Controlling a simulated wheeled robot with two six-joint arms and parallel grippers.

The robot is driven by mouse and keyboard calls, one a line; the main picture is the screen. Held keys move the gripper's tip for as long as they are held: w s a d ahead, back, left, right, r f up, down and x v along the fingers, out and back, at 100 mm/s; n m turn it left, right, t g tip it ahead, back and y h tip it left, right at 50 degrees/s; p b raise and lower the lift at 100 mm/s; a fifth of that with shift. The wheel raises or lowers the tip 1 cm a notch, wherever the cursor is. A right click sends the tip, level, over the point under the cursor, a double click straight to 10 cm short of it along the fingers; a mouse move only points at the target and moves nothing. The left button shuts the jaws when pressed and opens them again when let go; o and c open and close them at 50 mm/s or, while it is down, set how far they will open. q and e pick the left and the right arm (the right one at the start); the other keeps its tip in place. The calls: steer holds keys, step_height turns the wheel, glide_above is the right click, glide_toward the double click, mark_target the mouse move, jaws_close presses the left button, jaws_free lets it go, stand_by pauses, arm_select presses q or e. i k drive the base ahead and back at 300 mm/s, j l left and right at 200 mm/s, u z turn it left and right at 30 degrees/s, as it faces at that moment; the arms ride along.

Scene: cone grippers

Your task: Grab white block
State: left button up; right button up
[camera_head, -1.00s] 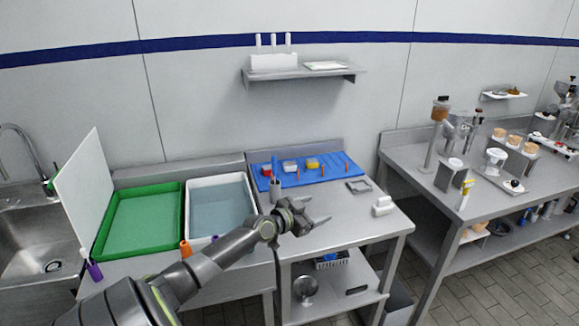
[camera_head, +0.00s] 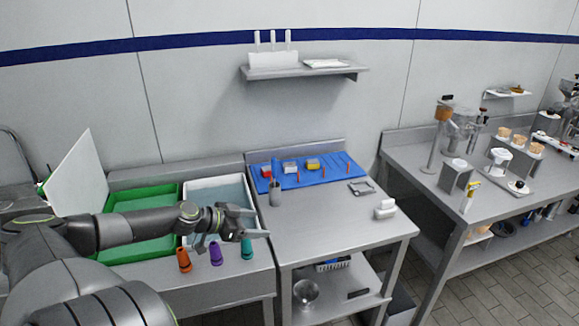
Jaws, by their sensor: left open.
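A white block-like piece (camera_head: 384,209) stands on the bare right part of the steel table (camera_head: 315,220). On the blue mat (camera_head: 334,168) at the back of this table are a red block (camera_head: 266,172), a whitish and blue block (camera_head: 290,167) and a yellow block (camera_head: 313,164). I cannot tell for certain which whitish piece is the white block. My left gripper (camera_head: 257,223) is open and empty. It appears left of the white piece, near the table's left edge, and touches none of these blocks. My right gripper is out of view.
A grey cup (camera_head: 273,193) and a small grey tray (camera_head: 361,188) are on the table. The table's middle is clear. A shelf (camera_head: 300,72) hangs above.

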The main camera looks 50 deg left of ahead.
mark_target(291, 166)
steer(key=i+j, duration=0.2)
steer(key=j, duration=0.2)
steer(key=i+j, duration=0.2)
steer(key=j, duration=0.15)
steer(key=i+j, duration=0.2)
steer(key=j, duration=0.2)
steer(key=i+j, duration=0.2)
steer(key=j, duration=0.15)
